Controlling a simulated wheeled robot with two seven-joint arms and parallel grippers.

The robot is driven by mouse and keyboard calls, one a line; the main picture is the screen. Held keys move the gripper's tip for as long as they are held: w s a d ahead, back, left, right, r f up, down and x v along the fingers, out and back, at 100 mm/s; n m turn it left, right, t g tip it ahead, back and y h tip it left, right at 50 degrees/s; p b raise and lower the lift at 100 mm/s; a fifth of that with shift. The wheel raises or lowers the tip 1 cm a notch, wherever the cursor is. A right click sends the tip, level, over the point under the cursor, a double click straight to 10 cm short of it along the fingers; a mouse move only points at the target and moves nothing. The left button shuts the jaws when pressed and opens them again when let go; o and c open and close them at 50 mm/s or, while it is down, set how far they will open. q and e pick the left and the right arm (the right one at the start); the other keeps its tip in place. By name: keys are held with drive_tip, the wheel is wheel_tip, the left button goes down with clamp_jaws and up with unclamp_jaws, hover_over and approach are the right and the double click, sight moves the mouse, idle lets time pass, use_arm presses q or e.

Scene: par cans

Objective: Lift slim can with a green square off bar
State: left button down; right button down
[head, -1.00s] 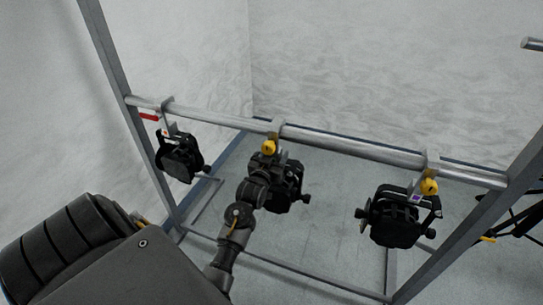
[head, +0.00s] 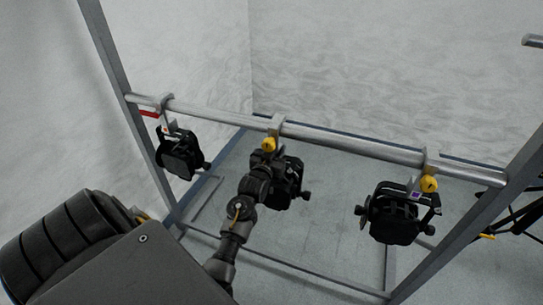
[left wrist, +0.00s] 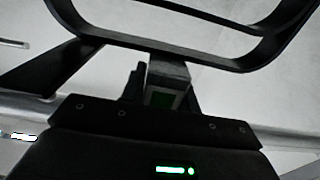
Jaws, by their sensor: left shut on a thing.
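The can with a green square is the middle black can (head: 289,185), hanging below the bar (head: 340,148) by its clamp (head: 275,124) with a yellow knob (head: 269,144). My left gripper (head: 268,158) is at the top of this can, just below the knob, and hides part of it. The clamp still sits on the bar. My right gripper is not in view.
Another black can (head: 181,155) hangs at the left, near a red mark on the bar. A can with a purple square (head: 398,215) hangs at the right. Grey posts hold the bar at both ends. A black stand (head: 515,212) is at the right edge.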

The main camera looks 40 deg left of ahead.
use_arm(q)
drive_tip(key=shift+r, duration=0.35)
drive_tip(key=shift+a+r+b, duration=0.1)
drive_tip(key=shift+r+b, duration=0.4)
drive_tip(key=shift+r, duration=0.7)
drive_tip(key=b+v, duration=0.3)
drive_tip(key=v, duration=1.5)
drive_tip(key=shift+r, duration=0.35)
